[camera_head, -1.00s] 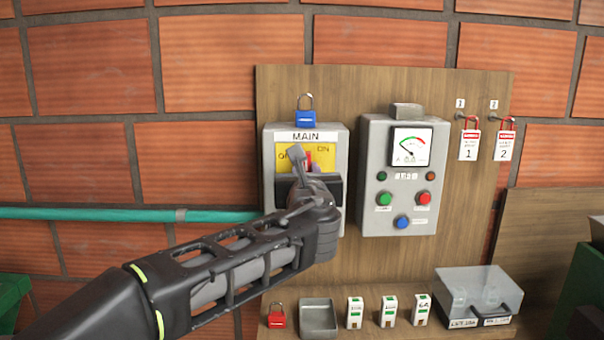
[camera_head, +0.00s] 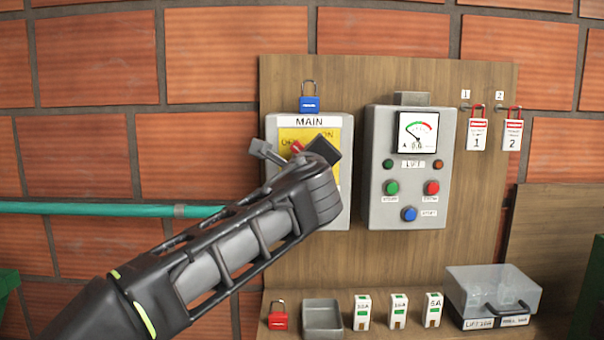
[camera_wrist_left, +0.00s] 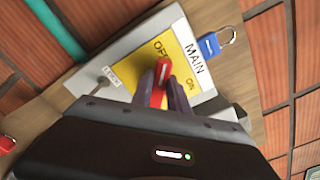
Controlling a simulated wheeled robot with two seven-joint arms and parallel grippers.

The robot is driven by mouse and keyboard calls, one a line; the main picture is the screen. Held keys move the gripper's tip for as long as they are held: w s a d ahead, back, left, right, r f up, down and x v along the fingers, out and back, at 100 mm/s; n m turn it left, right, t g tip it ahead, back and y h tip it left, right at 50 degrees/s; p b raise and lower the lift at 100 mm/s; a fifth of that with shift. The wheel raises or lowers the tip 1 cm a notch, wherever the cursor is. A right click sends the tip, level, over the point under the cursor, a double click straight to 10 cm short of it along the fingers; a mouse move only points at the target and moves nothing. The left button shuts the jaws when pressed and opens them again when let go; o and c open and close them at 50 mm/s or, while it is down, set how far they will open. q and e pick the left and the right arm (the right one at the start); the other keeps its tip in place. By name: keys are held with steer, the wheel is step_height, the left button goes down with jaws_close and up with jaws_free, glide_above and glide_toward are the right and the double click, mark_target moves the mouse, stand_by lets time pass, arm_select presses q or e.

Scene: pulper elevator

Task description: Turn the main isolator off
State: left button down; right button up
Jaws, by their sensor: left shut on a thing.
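The main isolator is a grey box (camera_head: 343,185) labelled MAIN, with a yellow plate (camera_head: 325,134) marked OFF and ON. Its red handle (camera_head: 297,147) leans left toward the OFF side, partly covered by my gripper. My left gripper (camera_head: 292,150) is in front of the plate, rolled over to the left. In the left wrist view the red handle (camera_wrist_left: 160,85) stands between the fingers (camera_wrist_left: 168,98), which are shut on it, with its tip near the OFF lettering. The handle's lower part is hidden by my gripper. My right gripper is not in view.
A blue padlock (camera_head: 309,103) sits on top of the isolator box. A grey lift control box (camera_head: 375,215) stands close to the right. Tags with red padlocks hang farther right. Below are a red padlock (camera_head: 278,319), a grey tray (camera_head: 322,334), several fuses and a clear case (camera_head: 495,290).

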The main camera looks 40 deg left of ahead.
arm_select(q)
steer(key=n+b, duration=0.2)
steer(key=n, duration=0.1)
steer(key=n+b, duration=0.2)
steer(key=n, duration=0.1)
steer(key=n+b, duration=0.2)
steer(key=n, duration=0.1)
steer(key=shift+s+a+f+b, duration=0.25)
steer(key=shift+a+f+b, duration=0.05)
steer(key=c, duration=1.5)
jaws_free()
steer(key=shift+o, duration=1.1)
steer(key=shift+d+f, duration=0.1)
steer(key=shift+d, duration=0.05)
steer(key=b+v, duration=0.1)
steer(key=v, duration=0.6)
steer(key=shift+s, duration=0.35)
steer(key=shift+d, duration=0.1)
